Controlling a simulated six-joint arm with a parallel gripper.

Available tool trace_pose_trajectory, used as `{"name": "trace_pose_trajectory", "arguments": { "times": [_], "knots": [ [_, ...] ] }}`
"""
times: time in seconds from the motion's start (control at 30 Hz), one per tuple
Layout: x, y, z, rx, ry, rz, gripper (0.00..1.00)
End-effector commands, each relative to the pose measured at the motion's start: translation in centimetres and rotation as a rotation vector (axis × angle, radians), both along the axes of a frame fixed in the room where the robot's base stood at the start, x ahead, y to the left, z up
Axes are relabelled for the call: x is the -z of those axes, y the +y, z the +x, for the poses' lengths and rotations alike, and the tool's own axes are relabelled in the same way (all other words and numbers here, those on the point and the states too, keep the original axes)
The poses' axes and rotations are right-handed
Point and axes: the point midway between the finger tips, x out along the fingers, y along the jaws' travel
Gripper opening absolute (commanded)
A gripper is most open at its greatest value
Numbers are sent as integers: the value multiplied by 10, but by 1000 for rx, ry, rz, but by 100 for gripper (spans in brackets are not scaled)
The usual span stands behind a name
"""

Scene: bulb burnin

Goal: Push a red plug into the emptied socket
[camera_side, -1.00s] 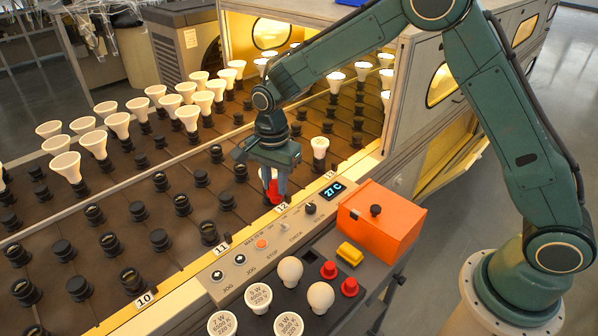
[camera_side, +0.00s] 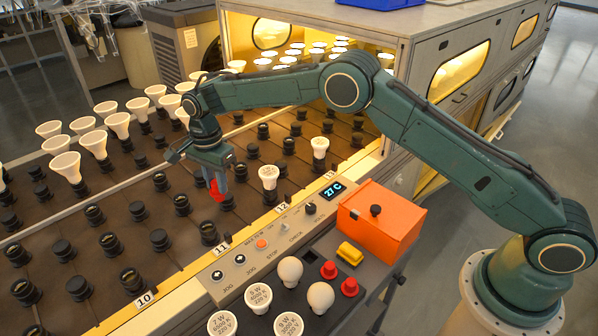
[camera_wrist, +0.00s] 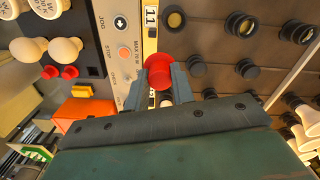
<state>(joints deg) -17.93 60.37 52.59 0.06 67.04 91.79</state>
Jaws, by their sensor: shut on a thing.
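My gripper (camera_side: 214,186) is shut on a red plug (camera_side: 217,193) and holds it over the dark conveyor. The plug's round red face also shows between the fingers in the wrist view (camera_wrist: 159,70). A black socket (camera_side: 226,203) is just below and right of the plug in the side view; I cannot tell whether they touch. Other black sockets without bulbs (camera_side: 209,232) stand in rows around it. I cannot tell which socket is the emptied one. Two spare red plugs (camera_side: 328,270) (camera_side: 349,287) sit on the front tray.
A white bulb (camera_side: 268,174) stands in a socket near label 12, with another (camera_side: 320,146) farther right. Rows of bulbs (camera_side: 118,123) stand at the back left. The front ledge holds the control panel (camera_side: 262,245), an orange box (camera_side: 382,220), a yellow block (camera_side: 349,253) and several loose bulbs (camera_side: 290,270).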

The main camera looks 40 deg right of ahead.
Motion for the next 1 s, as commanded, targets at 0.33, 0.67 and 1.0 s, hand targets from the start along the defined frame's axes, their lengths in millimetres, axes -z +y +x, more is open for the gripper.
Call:
{"name": "trace_pose_trajectory", "arguments": {
  "times": [0.33, 0.67, 1.0],
  "knots": [
    [13, 26, 21, -1, -1, 0, 3],
    [20, 39, 27, -1, 0, 0, 3],
    [22, 41, 28, 0, 1, 0, 3]
  ]
}}
